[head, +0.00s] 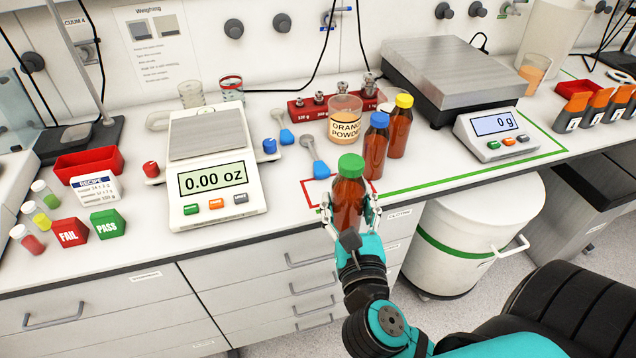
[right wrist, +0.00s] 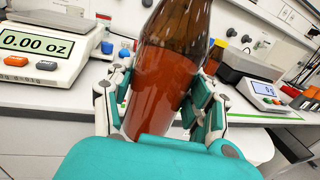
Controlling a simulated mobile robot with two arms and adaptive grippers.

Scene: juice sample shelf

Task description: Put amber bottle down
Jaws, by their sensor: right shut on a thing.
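An amber bottle with a green cap (head: 350,170) is held upright by my right gripper (head: 347,215) at the front edge of the bench. The fingers press on both sides of its lower body. In the right wrist view the bottle (right wrist: 172,70) fills the middle, between the fingers (right wrist: 160,100). Whether its base touches the bench is hidden. A red outlined square (head: 308,193) on the bench top lies just behind and left of it. Two more amber bottles stand behind it, one with a blue cap (head: 376,148) and one with a yellow cap (head: 399,130). My left gripper is not in view.
A small scale (head: 213,185) reading 0.00 oz stands to the left. A beaker of orange powder (head: 345,125) and blue scoops (head: 315,158) lie behind the bottle. A larger scale (head: 493,128) is at right.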

